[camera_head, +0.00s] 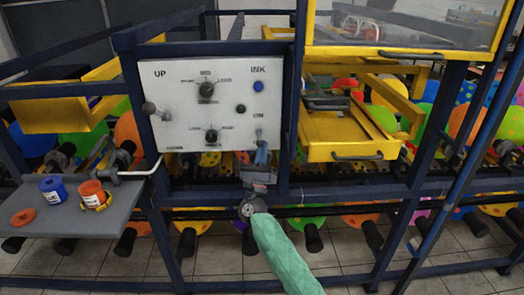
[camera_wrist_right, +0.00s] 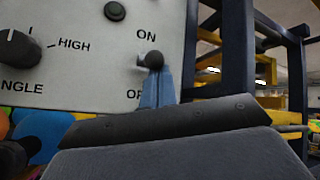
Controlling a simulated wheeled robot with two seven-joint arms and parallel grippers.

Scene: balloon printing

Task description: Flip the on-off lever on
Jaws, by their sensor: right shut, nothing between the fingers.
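The on-off lever (camera_wrist_right: 153,59) is a small metal lever with a dark round knob on the white control panel (camera_wrist_right: 60,70). In the right wrist view it sits between the ON label above and the partly hidden OFF label below. It points outward; I cannot tell its exact setting. In the head view the lever (camera_head: 259,132) is small, at the panel's lower right. My right gripper (camera_head: 262,148) is shut and empty, just below the lever. Its blue-grey fingertips (camera_wrist_right: 156,76) point up at the knob's underside and look very close or touching. My left gripper is out of view.
The panel also carries dark knobs (camera_head: 206,89), a blue button (camera_head: 258,86) and a black joystick-like handle (camera_head: 150,108). A yellow drawer (camera_head: 345,138) is right of the panel. A grey side shelf (camera_head: 90,225) holds blue and orange cups. Dark blue frame posts flank the panel.

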